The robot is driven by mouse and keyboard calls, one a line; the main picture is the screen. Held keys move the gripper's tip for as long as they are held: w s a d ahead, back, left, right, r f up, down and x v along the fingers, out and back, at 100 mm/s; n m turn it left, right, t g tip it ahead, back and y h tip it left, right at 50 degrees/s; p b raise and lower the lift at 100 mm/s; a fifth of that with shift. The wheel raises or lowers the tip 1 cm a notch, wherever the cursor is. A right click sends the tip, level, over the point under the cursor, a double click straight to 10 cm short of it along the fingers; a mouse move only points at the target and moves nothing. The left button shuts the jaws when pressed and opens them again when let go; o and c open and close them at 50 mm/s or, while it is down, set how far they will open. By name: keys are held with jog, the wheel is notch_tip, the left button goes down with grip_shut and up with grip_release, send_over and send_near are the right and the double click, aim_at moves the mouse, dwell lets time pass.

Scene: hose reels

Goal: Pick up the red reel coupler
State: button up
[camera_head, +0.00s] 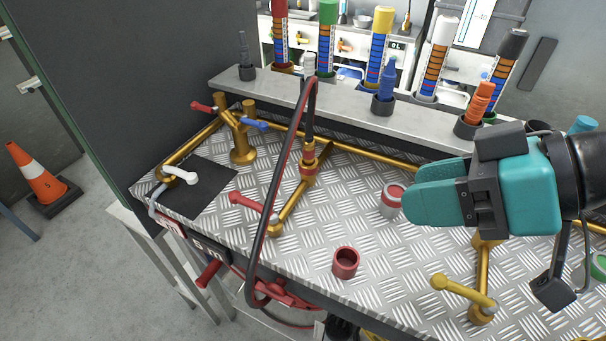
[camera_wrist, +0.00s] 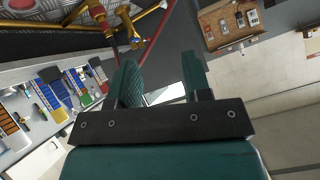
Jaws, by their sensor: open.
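A red hollow cylinder (camera_head: 345,263), which looks like a coupler, stands upright on the silver tread-plate bench top (camera_head: 330,215) near its front edge. A grey cylinder with a red ring at its top (camera_head: 391,200) stands further back, beside my fingertips in the picture. A red collar (camera_head: 308,168) joins the black hose to a brass pipe. I cannot tell for certain which is the reel coupler. My gripper (camera_head: 412,196) points left above the bench, to the right of the red cylinder. In the wrist view its two fingers (camera_wrist: 160,80) are apart with nothing between them.
A black hose (camera_head: 268,210) arches up over the bench's left part. Brass pipes with a yellow lever (camera_head: 462,291) and a red lever (camera_head: 247,201) rise from the bench. A rear shelf (camera_head: 345,103) holds coloured tubes. An orange cone (camera_head: 36,175) stands on the floor.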

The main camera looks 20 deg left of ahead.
jog(key=w+a+f+n+t+y+b, duration=0.1)
jog(key=w+a+f+t+y+b, duration=0.3)
jog(key=f, duration=0.3)
jog(key=m+t+b, duration=0.2)
jog(key=t+b, duration=0.2)
send_near(312, 133)
jog(key=shift+y, duration=0.4)
jog(key=p+x, duration=0.6)
jog(key=p, duration=0.4)
jog(key=shift+f+p, duration=0.2)
jog(key=shift+p, duration=0.15)
jog(key=shift+w+a+f+p, duration=0.2)
jog(key=shift+w+a+p, duration=0.1)
jog(key=shift+a, duration=0.2)
jog(key=p+x, duration=0.4)
jog(key=p, duration=0.1)
jog(key=shift+w+a+r, duration=0.2)
jog(key=shift+a+r, duration=0.05)
jog(key=shift+a, duration=0.05)
jog(key=shift+w+a+f, duration=0.2)
jog(key=shift+a+f, duration=0.05)
grip_shut()
